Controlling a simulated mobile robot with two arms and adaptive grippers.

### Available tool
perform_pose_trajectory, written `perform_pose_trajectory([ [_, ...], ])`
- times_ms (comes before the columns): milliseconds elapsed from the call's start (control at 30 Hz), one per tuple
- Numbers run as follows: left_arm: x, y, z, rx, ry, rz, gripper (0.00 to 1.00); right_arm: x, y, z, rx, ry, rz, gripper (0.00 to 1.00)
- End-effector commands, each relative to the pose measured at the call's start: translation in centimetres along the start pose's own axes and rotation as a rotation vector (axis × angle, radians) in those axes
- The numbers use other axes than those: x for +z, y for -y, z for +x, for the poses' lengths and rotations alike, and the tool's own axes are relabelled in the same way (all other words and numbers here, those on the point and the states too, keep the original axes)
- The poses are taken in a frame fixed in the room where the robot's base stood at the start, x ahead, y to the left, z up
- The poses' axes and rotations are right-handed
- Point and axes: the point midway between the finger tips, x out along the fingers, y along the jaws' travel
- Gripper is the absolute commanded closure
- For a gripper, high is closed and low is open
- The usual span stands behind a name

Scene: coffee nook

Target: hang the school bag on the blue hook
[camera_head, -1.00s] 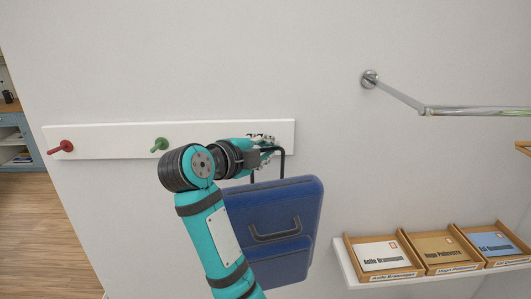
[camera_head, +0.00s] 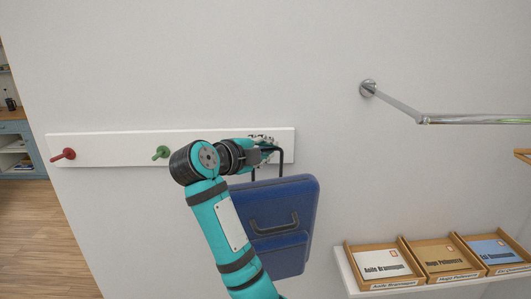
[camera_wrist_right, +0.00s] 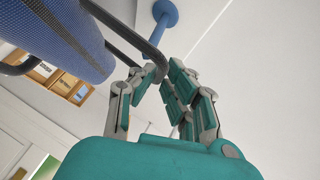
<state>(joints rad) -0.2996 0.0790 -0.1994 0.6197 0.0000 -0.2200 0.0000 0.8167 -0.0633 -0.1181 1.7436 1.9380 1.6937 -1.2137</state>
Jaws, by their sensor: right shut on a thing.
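The school bag (camera_head: 272,222) is dark blue with a front handle and hangs upright below my right gripper, close to the wall. My right gripper (camera_head: 264,148) is in front of the right end of the white hook board (camera_head: 110,150). It is shut on the bag's dark top loop (camera_wrist_right: 125,55); the bag's side (camera_wrist_right: 65,35) shows at upper left in the wrist view. The blue hook (camera_wrist_right: 166,14) shows just beyond the fingertips in the wrist view, very near the loop. I cannot tell whether the loop is around it. The gripper hides this hook in the head view.
A red hook (camera_head: 64,155) and a green hook (camera_head: 161,152) are on the board to the left. A metal rail (camera_head: 395,102) sticks out at upper right. A shelf (camera_head: 350,277) with labelled trays is at lower right. The wall between is bare.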

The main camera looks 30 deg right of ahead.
Motion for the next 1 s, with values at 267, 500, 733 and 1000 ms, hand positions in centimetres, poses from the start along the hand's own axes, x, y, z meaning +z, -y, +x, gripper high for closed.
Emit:
perform_pose_trajectory([
  [267,0.0,0.1,0.0,-0.001,0.000,0.000,0.60,0.9,0.6,1.1,-0.005,0.004,0.000,1.00],
  [500,0.0,0.1,0.0,-0.001,0.000,0.000,0.60,1.6,0.8,2.1,-0.002,0.004,-0.003,1.00],
  [733,0.0,0.1,0.1,-0.001,0.000,0.000,0.60,2.3,0.8,3.0,0.000,0.003,-0.004,1.00],
  [1000,0.0,0.1,0.1,-0.001,0.000,0.001,0.60,3.0,0.2,3.9,0.004,0.004,-0.003,1.00],
])
